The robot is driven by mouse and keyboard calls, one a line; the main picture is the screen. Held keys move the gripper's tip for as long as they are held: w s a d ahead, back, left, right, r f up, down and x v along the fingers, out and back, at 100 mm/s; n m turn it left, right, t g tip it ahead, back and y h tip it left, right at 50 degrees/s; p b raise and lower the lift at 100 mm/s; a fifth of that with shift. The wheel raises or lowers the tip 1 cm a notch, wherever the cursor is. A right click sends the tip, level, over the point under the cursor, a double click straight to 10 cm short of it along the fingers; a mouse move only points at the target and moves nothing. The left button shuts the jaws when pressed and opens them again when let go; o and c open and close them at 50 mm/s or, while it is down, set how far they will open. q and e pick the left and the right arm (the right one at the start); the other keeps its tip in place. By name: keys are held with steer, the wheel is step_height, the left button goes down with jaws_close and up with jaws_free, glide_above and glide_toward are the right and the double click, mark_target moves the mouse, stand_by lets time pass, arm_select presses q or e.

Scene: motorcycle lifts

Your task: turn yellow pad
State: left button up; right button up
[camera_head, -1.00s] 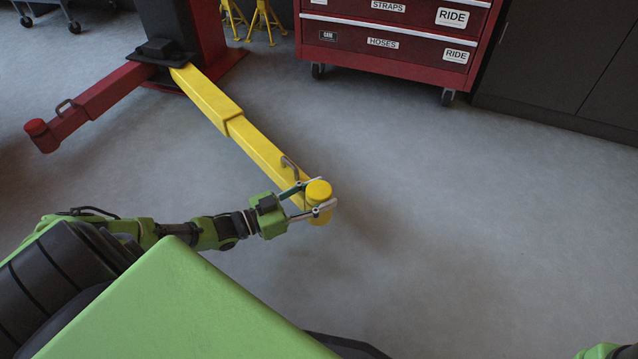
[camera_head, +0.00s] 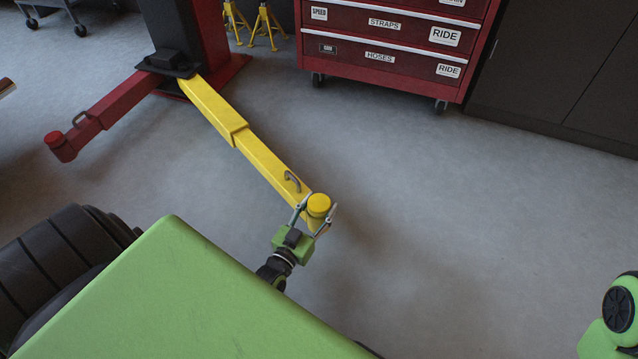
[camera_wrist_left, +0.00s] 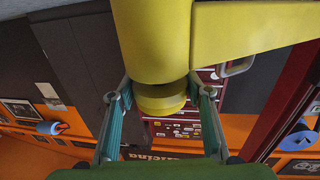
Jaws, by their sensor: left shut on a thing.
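The yellow pad (camera_head: 319,204) is a round disc at the outer end of the yellow lift arm (camera_head: 265,160). My left gripper (camera_head: 317,214) has its two fingers on either side of the pad and is shut on it. The left wrist view shows the pad (camera_wrist_left: 161,98) below the thick yellow cylinder end of the arm (camera_wrist_left: 152,45), between the two green-lined fingers. Of my right arm, only a green part shows at the lower right edge; its gripper is out of view.
A red lift arm (camera_head: 105,107) reaches left from the dark red post (camera_head: 178,35). A red tool chest (camera_head: 390,50) on casters and dark cabinets (camera_head: 560,75) stand at the back. Yellow stands (camera_head: 265,25) are near the post. The grey floor right of the pad is clear.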

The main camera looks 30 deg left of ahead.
arm_select(q)
steer(key=shift+s+f+n+y, duration=0.15)
steer(key=shift+f+n+y, duration=0.15)
steer(key=shift+f, duration=0.1)
steer(key=o, duration=1.1)
steer(key=shift+r, duration=0.1)
steer(key=shift+s+d, duration=0.15)
steer(key=shift+s, duration=1.05)
steer(key=shift+s+d, duration=0.2)
steer(key=shift+s, duration=1.05)
steer(key=shift+s+d, duration=0.15)
steer(key=shift+s, duration=1.05)
